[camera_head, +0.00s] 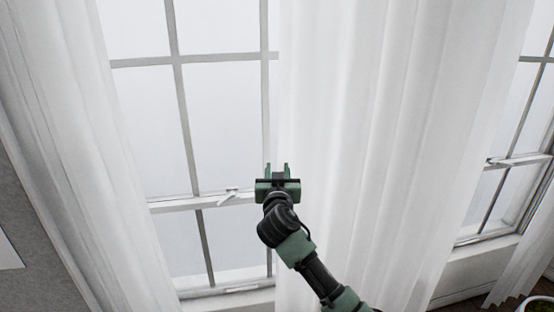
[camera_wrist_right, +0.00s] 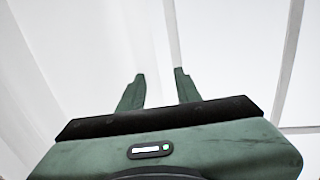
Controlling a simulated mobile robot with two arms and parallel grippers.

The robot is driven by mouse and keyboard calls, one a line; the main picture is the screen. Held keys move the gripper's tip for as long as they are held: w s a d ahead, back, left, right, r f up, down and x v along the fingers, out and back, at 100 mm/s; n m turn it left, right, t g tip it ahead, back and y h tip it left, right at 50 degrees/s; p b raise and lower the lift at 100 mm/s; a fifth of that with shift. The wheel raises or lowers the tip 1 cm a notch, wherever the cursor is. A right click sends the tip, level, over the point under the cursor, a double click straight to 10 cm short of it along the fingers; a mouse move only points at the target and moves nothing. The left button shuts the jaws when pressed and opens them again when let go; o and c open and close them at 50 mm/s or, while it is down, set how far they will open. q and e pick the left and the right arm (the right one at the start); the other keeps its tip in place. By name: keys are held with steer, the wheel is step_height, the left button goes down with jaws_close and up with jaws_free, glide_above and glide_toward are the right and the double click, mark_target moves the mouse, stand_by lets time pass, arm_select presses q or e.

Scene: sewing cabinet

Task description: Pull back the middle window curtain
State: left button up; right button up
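The middle curtain (camera_head: 385,130) is a white, sheer, pleated cloth hanging between two windows in the head view. It covers the wall between them and its left edge hangs beside the left window's panes. My right gripper (camera_head: 277,168) points up at that left edge, with its fingers apart. In the right wrist view the gripper's fingers (camera_wrist_right: 159,85) are spread, with pale cloth (camera_wrist_right: 75,60) behind and to the left. I cannot tell whether the fingers touch the cloth. No cloth is clearly pinched between them. My left gripper is not in view.
The left window (camera_head: 225,120) has grey bars and a latch (camera_head: 230,194) left of my gripper. Another white curtain (camera_head: 85,150) hangs at the left. A second window (camera_head: 510,150) is at the right, with a curtain (camera_head: 530,255) at the lower right edge. A plant pot (camera_head: 538,304) shows in the corner.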

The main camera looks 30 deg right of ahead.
steer(key=p+x, duration=0.1)
steer(key=x, duration=0.3)
steer(key=shift+w+d, duration=0.15)
steer(key=shift+w, duration=0.25)
jaws_close()
steer(key=shift+f, duration=0.1)
stand_by(1.0)
